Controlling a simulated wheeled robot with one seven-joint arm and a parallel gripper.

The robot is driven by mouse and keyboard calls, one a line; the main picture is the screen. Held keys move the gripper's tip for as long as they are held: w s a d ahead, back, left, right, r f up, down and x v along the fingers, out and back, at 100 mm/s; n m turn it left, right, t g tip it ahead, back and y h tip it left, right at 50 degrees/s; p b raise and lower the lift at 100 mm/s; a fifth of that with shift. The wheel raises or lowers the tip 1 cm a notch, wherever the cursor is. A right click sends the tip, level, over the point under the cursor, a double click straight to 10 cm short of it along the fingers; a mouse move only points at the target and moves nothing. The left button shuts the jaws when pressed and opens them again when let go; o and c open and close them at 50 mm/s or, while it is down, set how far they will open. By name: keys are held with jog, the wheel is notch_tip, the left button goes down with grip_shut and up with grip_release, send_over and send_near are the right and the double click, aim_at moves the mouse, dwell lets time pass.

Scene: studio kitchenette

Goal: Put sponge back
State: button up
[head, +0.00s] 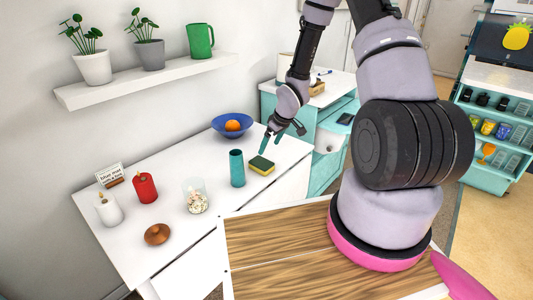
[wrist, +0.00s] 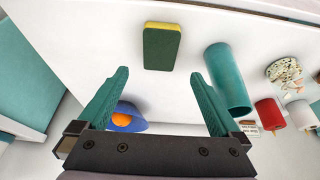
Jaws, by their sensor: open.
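The sponge (head: 261,165), yellow with a dark green face, lies on the white counter (head: 222,166) near its right end. It also shows in the wrist view (wrist: 161,46), beyond and between my fingertips. My gripper (head: 283,143) is open and empty, above the counter just behind and right of the sponge, not touching it. In the wrist view my gripper's teal fingers (wrist: 158,76) are spread wide. A teal cylinder (head: 237,168) stands just left of the sponge.
A blue bowl (head: 218,129) with an orange (head: 232,125) sits behind the sponge. A wall shelf (head: 150,80) holds plants.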

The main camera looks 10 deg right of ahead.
jog(key=s+d+r+m+t+h, duration=0.1)
jog(key=s+d+r+m, duration=0.2)
jog(key=r, duration=1.1)
jog(key=s+d+r+m+t+h, duration=0.1)
jog(key=s+d+r+m+h, duration=0.15)
jog(key=r, duration=1.15)
jog(key=s+a+r+m+y, duration=0.1)
jog(key=s+r+m, duration=0.2)
jog(key=s+r, duration=0.5)
jog(key=s+a+r+m+t+y, duration=0.1)
jog(key=s+r+m+y, duration=0.1)
jog(key=s+r, duration=0.5)
jog(key=s+m, duration=0.1)
jog(key=s, duration=0.4)
jog(key=shift+s+a+r, duration=0.25)
jog(key=shift+s+r, duration=0.1)
jog(key=shift+s, duration=0.05)
